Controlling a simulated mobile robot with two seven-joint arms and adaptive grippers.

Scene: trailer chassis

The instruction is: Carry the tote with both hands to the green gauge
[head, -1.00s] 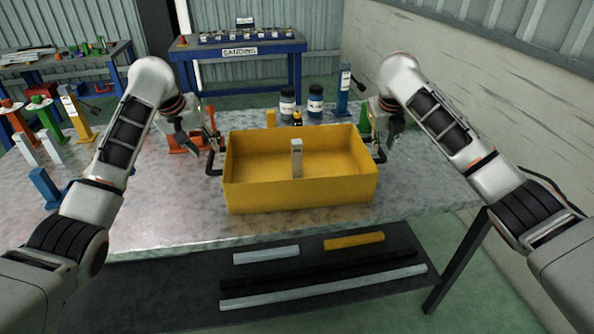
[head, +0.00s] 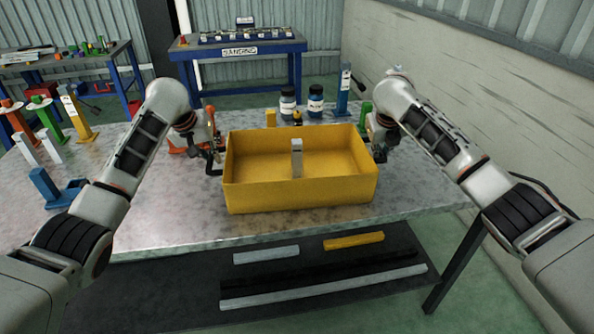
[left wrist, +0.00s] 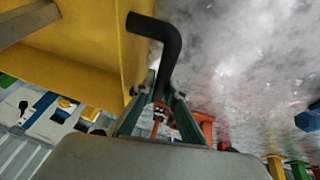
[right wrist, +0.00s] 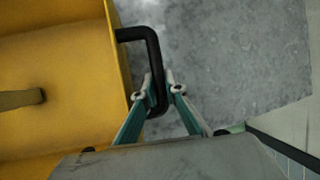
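The yellow tote (head: 300,195) stands level on the metal table, with a dark handle at each end and a small pale block (head: 297,158) inside. My left gripper (head: 217,158) is at the left handle; in the left wrist view its fingers (left wrist: 164,92) straddle the black handle (left wrist: 172,45). My right gripper (head: 378,146) is at the right handle; in the right wrist view its fingers (right wrist: 160,88) straddle the handle (right wrist: 137,34) with a small gap. A green gauge (head: 366,110) stands behind the right gripper, partly hidden. Another green-topped piece (head: 40,103) stands at the far left.
Two dark bottles (head: 315,102) and a blue stand (head: 344,92) are behind the tote. An orange stand (head: 178,147) is close by my left gripper. A blue stand (head: 45,187) is at the left. Bars lie on the lower shelf (head: 190,290). Table left of the tote is mostly clear.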

